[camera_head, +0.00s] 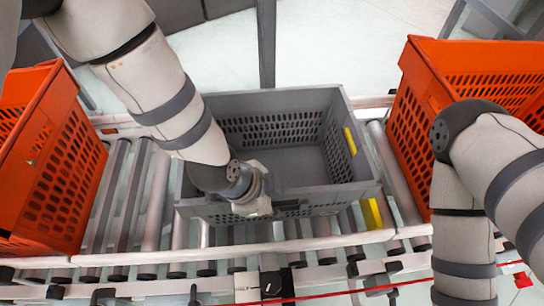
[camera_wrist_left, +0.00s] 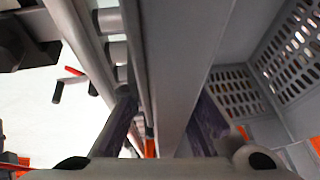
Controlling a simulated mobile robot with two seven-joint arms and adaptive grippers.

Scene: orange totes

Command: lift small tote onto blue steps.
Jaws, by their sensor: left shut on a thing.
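A grey tote (camera_head: 285,98) with slotted walls sits on the roller conveyor, open side up and empty as far as I can see. My left gripper (camera_head: 255,207) is at the tote's near wall, left of its middle, and is shut on that wall. In the left wrist view the grey wall (camera_wrist_left: 180,60) runs between the two fingers (camera_wrist_left: 163,122). The gripper and arm hide part of the tote's near left side. My right arm stands at the right, but its gripper is out of view. No blue steps show.
Orange totes stand on either side of the grey tote, one at the left (camera_head: 55,180) and one at the right (camera_head: 420,120). Rollers (camera_head: 125,200) show between the left one and the grey tote. A rail (camera_head: 200,252) runs along the conveyor's near edge. A grey post (camera_head: 266,45) rises behind.

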